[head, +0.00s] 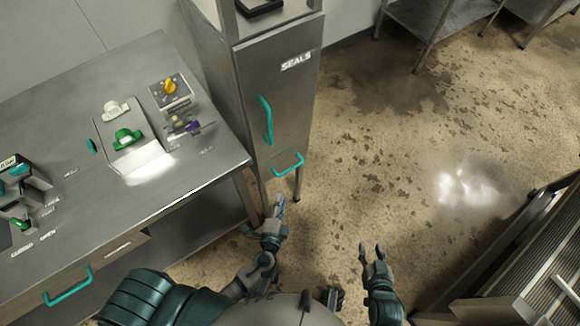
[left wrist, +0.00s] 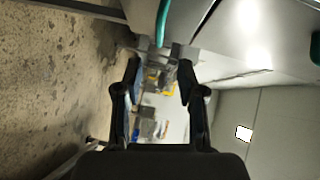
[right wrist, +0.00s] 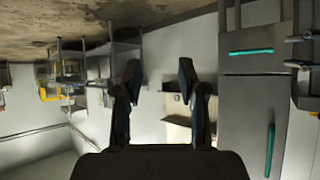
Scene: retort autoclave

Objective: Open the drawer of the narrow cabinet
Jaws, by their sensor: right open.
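The narrow grey cabinet (head: 285,85), marked SEALS, stands at the right end of the steel table. Its door has an upright teal handle (head: 267,120). Below it is the drawer's level teal handle (head: 288,163), also seen in the right wrist view (right wrist: 250,52), where the drawer front (right wrist: 240,67) looks shut. My left gripper (head: 279,203) is just below the drawer handle in the head view, apart from it; its fingers are spread and empty in the left wrist view (left wrist: 160,75). My right gripper (head: 370,252) is open and empty over the floor.
The steel table (head: 60,115) at left carries control panels with green and yellow knobs (head: 170,87). Its front has a teal drawer handle (head: 68,287). A slatted metal unit (head: 535,265) stands at lower right. The stained floor (head: 400,140) between is open.

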